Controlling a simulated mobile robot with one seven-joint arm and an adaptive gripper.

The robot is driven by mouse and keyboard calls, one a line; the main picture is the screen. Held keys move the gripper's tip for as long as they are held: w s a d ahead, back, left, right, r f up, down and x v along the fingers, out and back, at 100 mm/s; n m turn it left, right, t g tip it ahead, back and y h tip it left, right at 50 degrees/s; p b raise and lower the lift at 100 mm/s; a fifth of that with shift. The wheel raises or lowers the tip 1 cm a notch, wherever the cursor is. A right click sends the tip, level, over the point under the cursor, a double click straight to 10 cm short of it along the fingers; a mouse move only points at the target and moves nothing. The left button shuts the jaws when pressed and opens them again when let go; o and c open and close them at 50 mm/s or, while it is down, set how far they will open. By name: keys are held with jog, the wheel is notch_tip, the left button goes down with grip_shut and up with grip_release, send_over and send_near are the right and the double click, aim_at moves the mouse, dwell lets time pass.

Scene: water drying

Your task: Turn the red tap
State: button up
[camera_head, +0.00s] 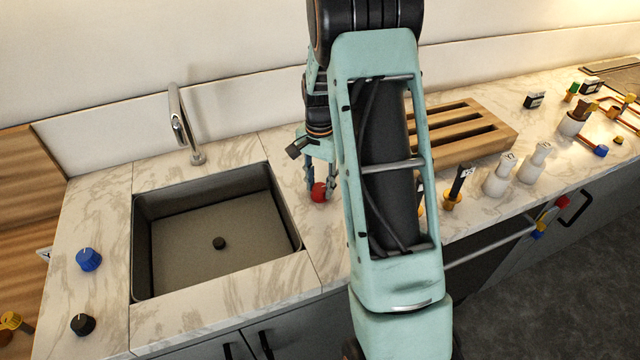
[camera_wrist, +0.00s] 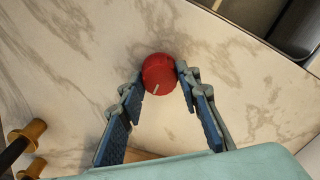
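The red tap (camera_head: 318,192) is a round red knob on the marble counter, just right of the sink. In the wrist view the red tap (camera_wrist: 158,75) shows a short white mark on its lower part. My gripper (camera_head: 319,184) reaches down to it from above. In the wrist view the two blue-padded fingers of my gripper (camera_wrist: 160,82) slant inward, with one tip against each side of the knob. They look shut on it. My arm link hides part of the counter to the right of the tap in the head view.
A dark sink (camera_head: 220,240) with a chrome faucet (camera_head: 180,120) lies to the left. A blue knob (camera_head: 88,259) and a black knob (camera_head: 82,324) sit left of it. A wooden rack (camera_head: 470,130) and white bottles (camera_head: 499,175) stand to the right.

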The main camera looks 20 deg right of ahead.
jog(key=c, duration=0.4)
jog(key=shift+n, duration=0.4)
jog(key=n+b, duration=0.2)
jog(key=n, duration=0.1)
jog(key=shift+n, duration=0.3)
jog(key=n+b, duration=0.1)
jog(key=n, duration=0.3)
jog(key=shift+n, duration=0.3)
jog(key=n, duration=0.4)
jog(key=shift+b, duration=0.4)
jog(key=shift+n, duration=2.5)
